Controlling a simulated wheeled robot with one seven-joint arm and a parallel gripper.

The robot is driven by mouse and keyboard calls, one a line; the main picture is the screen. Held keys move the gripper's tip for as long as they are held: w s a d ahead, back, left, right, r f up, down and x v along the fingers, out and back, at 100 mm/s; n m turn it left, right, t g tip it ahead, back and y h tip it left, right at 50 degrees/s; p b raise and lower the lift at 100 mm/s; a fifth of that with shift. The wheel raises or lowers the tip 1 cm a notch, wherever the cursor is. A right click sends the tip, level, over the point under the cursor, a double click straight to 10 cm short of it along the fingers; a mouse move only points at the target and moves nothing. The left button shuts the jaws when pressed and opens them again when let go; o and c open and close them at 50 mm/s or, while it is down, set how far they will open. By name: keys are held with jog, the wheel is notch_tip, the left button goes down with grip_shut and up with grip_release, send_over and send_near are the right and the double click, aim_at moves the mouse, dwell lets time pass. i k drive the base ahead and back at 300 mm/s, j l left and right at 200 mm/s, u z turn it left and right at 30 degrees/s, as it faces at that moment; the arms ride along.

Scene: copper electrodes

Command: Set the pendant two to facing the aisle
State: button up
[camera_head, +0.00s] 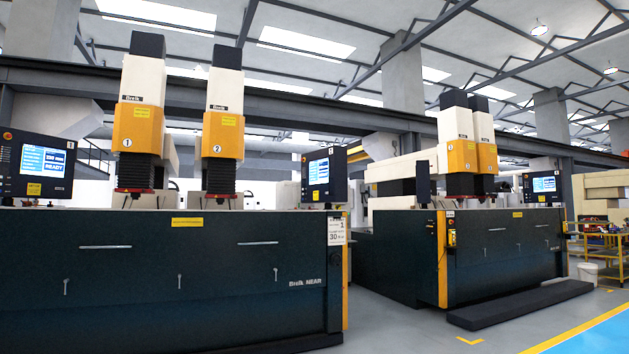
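Three pendants with lit blue screens show in the head view. One pendant (37,168) stands at the far left of the near machine (150,260), its screen reading "READY". A second pendant (324,176) stands at the right end of the near machine, its screen turned toward me and somewhat left. A third pendant (543,187) stands at the right end of the far machine (500,250). My gripper is not in view.
The near machine carries heads marked 1 (139,125) and 2 (223,135). A dark low step (522,303) lies before the far machine. A white bucket (587,273) and a yellow cart (605,245) stand at right. Grey floor (400,325) is open at lower right, with a blue lane (605,338).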

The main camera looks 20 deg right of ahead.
aim_at(324, 171)
jog(key=i+l+z, duration=0.9)
jog(key=i+z, duration=0.3)
jog(key=i, duration=0.2)
jog(key=i+l+z, duration=0.2)
jog(key=i, duration=1.8)
jog(key=k+j, duration=0.05)
jog(key=j, duration=0.05)
